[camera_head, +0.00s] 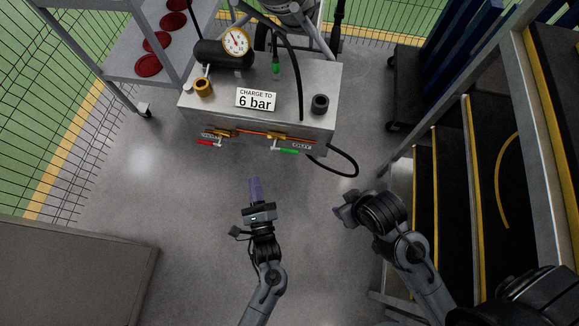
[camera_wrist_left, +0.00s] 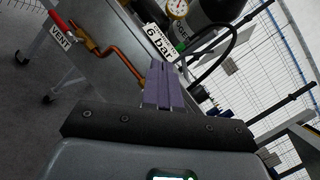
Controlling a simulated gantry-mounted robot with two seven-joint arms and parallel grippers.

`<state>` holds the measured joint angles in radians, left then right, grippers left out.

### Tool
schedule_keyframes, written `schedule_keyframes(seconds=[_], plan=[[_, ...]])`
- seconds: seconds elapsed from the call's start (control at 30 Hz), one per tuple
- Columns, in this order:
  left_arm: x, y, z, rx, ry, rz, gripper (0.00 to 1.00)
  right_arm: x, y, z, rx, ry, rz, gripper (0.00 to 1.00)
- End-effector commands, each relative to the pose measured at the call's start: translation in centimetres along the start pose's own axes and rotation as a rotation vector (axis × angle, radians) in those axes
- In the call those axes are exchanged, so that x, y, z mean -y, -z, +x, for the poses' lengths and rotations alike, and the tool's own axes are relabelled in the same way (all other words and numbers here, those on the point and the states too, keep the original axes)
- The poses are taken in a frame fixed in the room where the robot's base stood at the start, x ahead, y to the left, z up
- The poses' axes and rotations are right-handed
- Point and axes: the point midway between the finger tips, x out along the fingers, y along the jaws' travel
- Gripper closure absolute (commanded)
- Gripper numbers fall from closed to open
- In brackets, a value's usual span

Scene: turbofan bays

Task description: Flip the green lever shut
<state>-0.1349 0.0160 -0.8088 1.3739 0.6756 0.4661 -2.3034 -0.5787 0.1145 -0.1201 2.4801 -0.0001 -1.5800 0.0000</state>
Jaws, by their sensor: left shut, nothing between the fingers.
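The green lever (camera_head: 289,151) sits on a brass valve at the right of the grey unit's front face, under a small white label. Its handle lies nearly level in the head view. In the left wrist view I cannot make the lever out; my fingers cover part of the front. My left gripper (camera_head: 254,183) has purple fingers, which are shut and empty. It is in front of the unit, below and left of the lever, and apart from it. The fingers also show in the left wrist view (camera_wrist_left: 162,85). My right gripper (camera_head: 345,211) is lower right of the lever; its finger state is unclear.
A red lever (camera_head: 205,142) with a VENT label is at the unit's left. The grey unit (camera_head: 220,110) carries a gauge (camera_head: 236,42) and a 6 bar sign (camera_head: 256,99). A black hose (camera_head: 345,170) loops at its right. Steps (camera_head: 455,190) stand right.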

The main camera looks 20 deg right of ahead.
Motion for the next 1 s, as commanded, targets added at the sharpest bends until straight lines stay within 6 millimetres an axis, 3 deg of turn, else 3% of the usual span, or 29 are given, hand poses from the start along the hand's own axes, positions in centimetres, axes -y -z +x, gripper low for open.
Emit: schedule_keyframes(seconds=[0.03, 0.6, 0.8, 1.0], plan=[[-1.3, 2.5, -0.3, 0.013, 0.031, 0.042, 1.0, 0.1, -0.9, 2.9, 0.0, 0.001, 0.001, 0.5], [-5.2, 15.8, -1.6, 0.169, 0.334, 0.409, 1.0, 0.4, -5.9, 18.0, 0.003, -0.005, -0.007, 0.5], [-6.5, 19.3, -1.8, 0.212, 0.414, 0.482, 1.0, 0.5, -7.3, 22.2, 0.004, -0.007, -0.01, 0.5], [-7.2, 21.4, -1.8, 0.243, 0.465, 0.528, 1.0, 0.6, -8.2, 24.9, 0.004, -0.007, -0.009, 0.5]])
